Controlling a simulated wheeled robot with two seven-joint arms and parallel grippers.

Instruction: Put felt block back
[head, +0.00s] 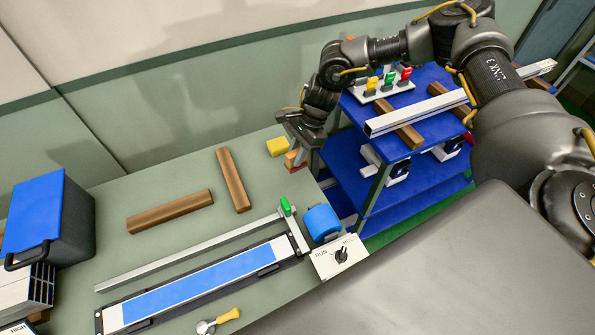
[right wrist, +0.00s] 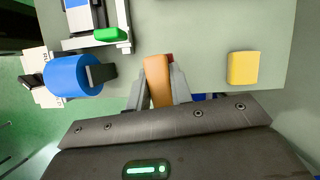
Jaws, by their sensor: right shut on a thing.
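The felt block, a tan block with a red face (head: 291,159), is at the far right end of the green bench top. It also shows in the right wrist view as an orange-tan block (right wrist: 157,82) with a bit of red at its far end. My right gripper (head: 298,157) is shut on it, with one finger on each side in the right wrist view. Whether the block touches the bench is hard to tell. A yellow block (head: 277,146) lies close beside it on the bench. My left gripper is not in view.
Two brown wooden bars (head: 233,180) lie on the bench (head: 120,250). A fixture with a blue strip (head: 195,285), a blue cylinder (head: 321,222) and a RUN switch plate (head: 340,256) are nearer. A blue shelf cart (head: 400,150) carries a metal profile (head: 420,110).

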